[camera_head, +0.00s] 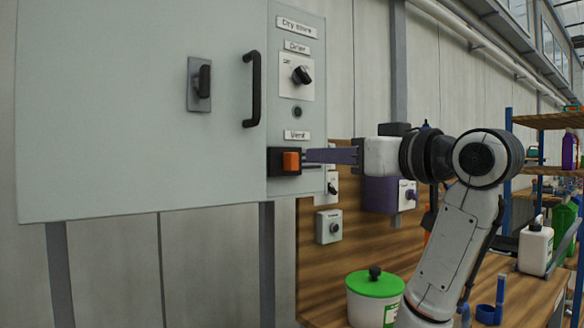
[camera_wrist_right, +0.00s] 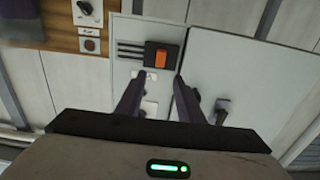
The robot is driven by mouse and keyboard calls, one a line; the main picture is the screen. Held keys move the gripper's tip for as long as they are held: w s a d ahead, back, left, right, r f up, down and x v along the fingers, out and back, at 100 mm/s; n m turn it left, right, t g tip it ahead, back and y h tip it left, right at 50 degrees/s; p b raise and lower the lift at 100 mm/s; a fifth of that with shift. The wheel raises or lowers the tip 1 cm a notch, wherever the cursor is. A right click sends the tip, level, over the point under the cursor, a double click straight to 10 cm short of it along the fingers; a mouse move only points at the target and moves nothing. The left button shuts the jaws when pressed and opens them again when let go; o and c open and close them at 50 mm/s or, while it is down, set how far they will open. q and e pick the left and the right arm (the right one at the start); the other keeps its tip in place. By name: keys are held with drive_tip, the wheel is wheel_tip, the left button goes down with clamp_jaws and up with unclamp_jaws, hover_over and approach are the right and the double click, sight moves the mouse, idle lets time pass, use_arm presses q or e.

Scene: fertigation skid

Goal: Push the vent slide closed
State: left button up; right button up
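The vent slide is a black plate with an orange grip (camera_head: 291,161), low on the grey cabinet's narrow right panel, below the "Vent" label (camera_head: 297,135). Dark slots lie just right of it in the head view. In the right wrist view the orange grip (camera_wrist_right: 167,57) and black plate sit ahead of my fingers, with the slots uncovered to the plate's left. My right gripper (camera_head: 312,156) points left at the slide from the right, partly covering the slots. In the wrist view its two purple fingers (camera_wrist_right: 159,78) are apart and empty. Contact cannot be told. My left gripper is not in view.
A black door handle (camera_head: 252,88) and latch (camera_head: 201,83) stick out from the cabinet door. A dial (camera_head: 301,75) sits above the vent. Below stands a wooden bench with a green-lidded tub (camera_head: 375,284). Shelves with bottles stand at the right.

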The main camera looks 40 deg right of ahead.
sight(296, 155)
drive_tip(key=w, duration=0.6)
drive_tip(key=w+d+p, duration=0.1)
drive_tip(key=w, duration=0.2)
drive_tip(key=shift+w, duration=0.25)
clamp_jaws()
